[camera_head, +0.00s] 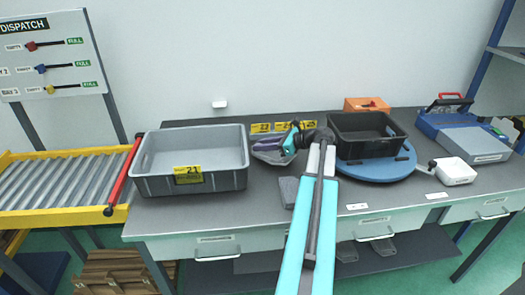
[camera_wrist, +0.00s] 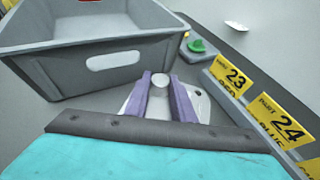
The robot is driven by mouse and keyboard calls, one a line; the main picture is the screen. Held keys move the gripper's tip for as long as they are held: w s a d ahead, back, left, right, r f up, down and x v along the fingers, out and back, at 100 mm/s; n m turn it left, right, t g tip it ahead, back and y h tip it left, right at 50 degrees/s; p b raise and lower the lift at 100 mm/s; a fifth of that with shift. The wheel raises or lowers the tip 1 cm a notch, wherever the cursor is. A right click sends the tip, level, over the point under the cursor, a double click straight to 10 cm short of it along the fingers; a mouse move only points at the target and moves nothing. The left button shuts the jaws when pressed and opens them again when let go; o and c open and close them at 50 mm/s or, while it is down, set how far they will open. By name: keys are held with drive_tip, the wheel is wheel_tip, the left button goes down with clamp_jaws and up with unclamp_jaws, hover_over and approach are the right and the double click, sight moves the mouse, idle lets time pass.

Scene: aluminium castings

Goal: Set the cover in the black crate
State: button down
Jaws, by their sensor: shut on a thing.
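The cover (camera_wrist: 196,98) is a light grey metal casting with small holes and a round boss. In the wrist view my gripper (camera_wrist: 161,88) has its two purple fingers closed on either side of the boss. In the head view my gripper (camera_head: 270,145) is over the back middle of the bench, between the grey crate and the black crate, with the grey cover (camera_head: 272,158) partly hidden at it. The black crate (camera_head: 372,150) stands to the right on a blue round plate. Its visible inside looks empty. My gripper is apart from it.
A large grey crate (camera_head: 190,181) labelled 21 stands left of my gripper and also fills the upper left of the wrist view (camera_wrist: 100,62). Yellow labels (camera_wrist: 278,121) line the back. An orange box (camera_head: 366,104) is behind the black crate. A white device (camera_head: 455,171) is right.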

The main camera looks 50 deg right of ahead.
drive_tip(key=shift+f, duration=1.2)
drive_tip(key=c, duration=1.5)
unclamp_jaws()
drive_tip(key=shift+f, duration=0.1)
drive_tip(key=b+v, duration=0.1)
drive_tip(key=v, duration=1.1)
